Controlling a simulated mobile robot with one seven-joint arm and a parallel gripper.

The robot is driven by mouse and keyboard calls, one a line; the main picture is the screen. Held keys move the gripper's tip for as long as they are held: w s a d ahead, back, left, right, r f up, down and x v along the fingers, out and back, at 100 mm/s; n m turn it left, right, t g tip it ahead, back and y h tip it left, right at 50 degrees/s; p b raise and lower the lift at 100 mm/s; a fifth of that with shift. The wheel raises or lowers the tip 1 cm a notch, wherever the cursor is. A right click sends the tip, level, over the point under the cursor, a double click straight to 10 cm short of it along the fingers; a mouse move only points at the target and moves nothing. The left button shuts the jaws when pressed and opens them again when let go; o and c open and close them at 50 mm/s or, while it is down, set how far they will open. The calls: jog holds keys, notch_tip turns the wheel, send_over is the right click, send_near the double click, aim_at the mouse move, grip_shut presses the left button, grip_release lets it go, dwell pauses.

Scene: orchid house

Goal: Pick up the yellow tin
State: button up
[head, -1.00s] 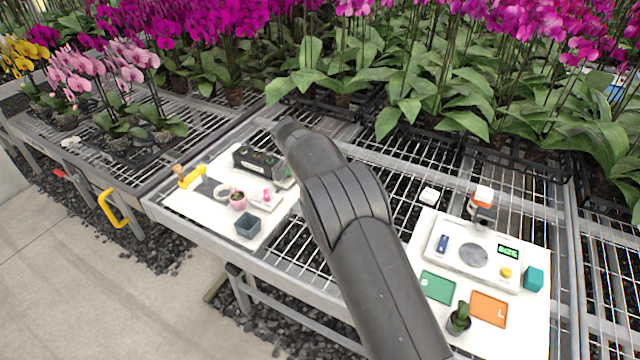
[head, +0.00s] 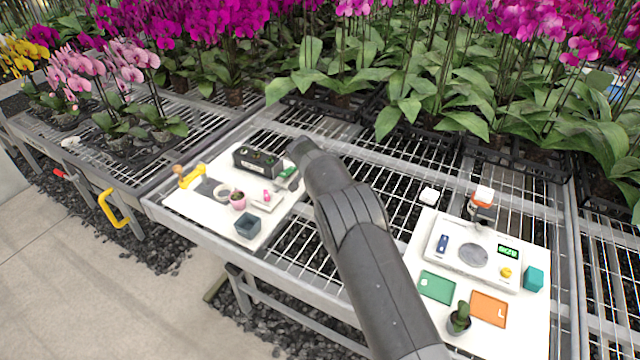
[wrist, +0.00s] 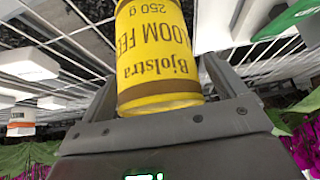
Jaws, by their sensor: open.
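The yellow tin (wrist: 160,45) is large in the wrist view, printed with dark lettering that appears upside down, with a brown band near its lower edge in the picture. My gripper (wrist: 158,78) is open, with one finger to the left of the tin and one to the right. The tin lies between or just beyond the fingers; I cannot tell how deep. I cannot make out the tin in the head view, where my arm covers part of the bench.
The right board (head: 527,315) holds a scale (head: 448,252), a teal cube (head: 533,279) and a cactus pot (head: 459,320). Orchids crowd the back.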

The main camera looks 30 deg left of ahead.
jog(key=shift+c, duration=0.5)
jog(key=shift+r, duration=0.1)
jog(key=c, duration=1.2)
